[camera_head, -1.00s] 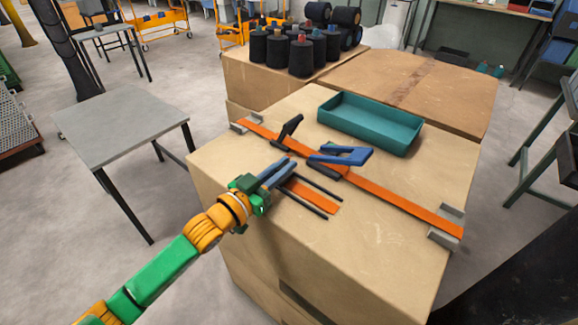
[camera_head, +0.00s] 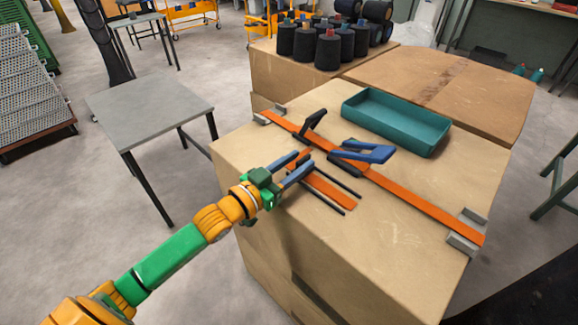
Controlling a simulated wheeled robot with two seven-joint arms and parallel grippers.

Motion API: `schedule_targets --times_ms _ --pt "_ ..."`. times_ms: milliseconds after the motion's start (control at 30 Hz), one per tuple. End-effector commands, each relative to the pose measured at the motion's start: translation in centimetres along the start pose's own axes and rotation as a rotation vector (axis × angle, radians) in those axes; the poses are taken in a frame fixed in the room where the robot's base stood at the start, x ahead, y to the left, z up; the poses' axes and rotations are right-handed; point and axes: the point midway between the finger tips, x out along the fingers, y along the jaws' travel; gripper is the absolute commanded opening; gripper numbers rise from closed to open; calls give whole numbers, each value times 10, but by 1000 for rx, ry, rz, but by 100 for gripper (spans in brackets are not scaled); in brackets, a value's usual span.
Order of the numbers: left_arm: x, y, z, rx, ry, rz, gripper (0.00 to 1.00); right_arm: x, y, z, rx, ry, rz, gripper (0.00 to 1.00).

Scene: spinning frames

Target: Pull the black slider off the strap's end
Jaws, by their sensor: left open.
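A long orange strap (camera_head: 415,203) lies across the cardboard box top. A black lever-shaped piece (camera_head: 313,120) stands tilted on its far-left part. A black piece with a blue handle (camera_head: 370,153) sits nearer its middle. A short orange strip (camera_head: 328,190) branches toward the front, with thin black bars along both sides. I cannot tell for certain which black part is the slider. My left gripper (camera_head: 305,159) is open, its two blue-grey fingers spread at the inner end of the short strip, orange showing between them. I cannot tell whether they touch anything. My right gripper is not in view.
Grey brackets (camera_head: 466,235) sit at the long strap's ends. A teal tray (camera_head: 397,121) lies behind it. Black spools (camera_head: 327,50) stand on another box at the back. A grey table (camera_head: 150,108) stands at left, and the box top's front right is clear.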

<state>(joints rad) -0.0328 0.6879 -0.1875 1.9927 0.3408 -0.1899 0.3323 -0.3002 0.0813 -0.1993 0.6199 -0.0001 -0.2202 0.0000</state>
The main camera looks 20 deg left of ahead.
Motion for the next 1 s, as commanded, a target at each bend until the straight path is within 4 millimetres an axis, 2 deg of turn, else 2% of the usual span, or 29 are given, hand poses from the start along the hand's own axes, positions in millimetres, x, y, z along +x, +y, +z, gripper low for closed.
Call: schedule_targets --times_ms 200,400,1000 --pt "-34 0 1 1 -3 0 42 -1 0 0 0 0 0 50" --pt "-51 -1 0 1 1 0 42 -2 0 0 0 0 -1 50" --pt "-53 -1 0 1 1 0 42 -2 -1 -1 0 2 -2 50"
